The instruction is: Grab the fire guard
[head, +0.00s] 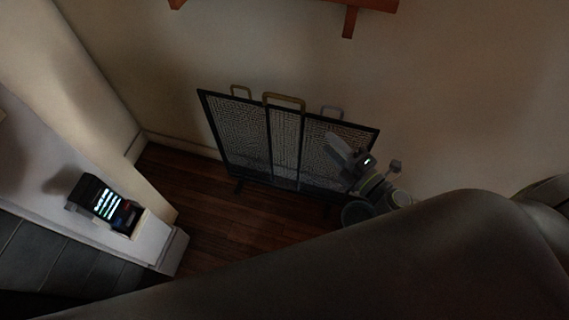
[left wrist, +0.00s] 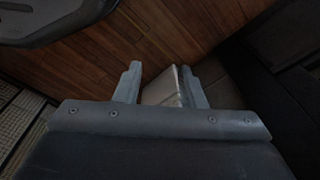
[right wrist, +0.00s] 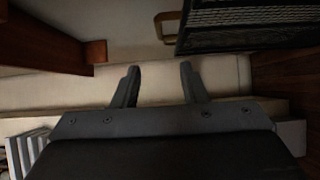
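The fire guard (head: 284,147) is a black-framed folding mesh screen with three handles on top. It stands upright on the wooden floor before the pale wall. Its middle handle (head: 284,98) is brassy and the largest. My right gripper (head: 347,152) overlaps the right panel in the head view; contact cannot be told. In the right wrist view the guard (right wrist: 250,30) and a handle (right wrist: 166,28) lie at upper right, outside the open, empty fingers (right wrist: 160,67). My left gripper (left wrist: 160,67) is open, with a pale edge between its fingers, apparently beyond them. The left gripper is hidden in the head view.
A large dark rounded form (head: 330,265) fills the lower head view. A black device with a lit screen (head: 103,204) is on the white ledge at left. A wooden shelf (head: 351,20) juts from the wall above. Bare floor (head: 235,215) lies before the guard.

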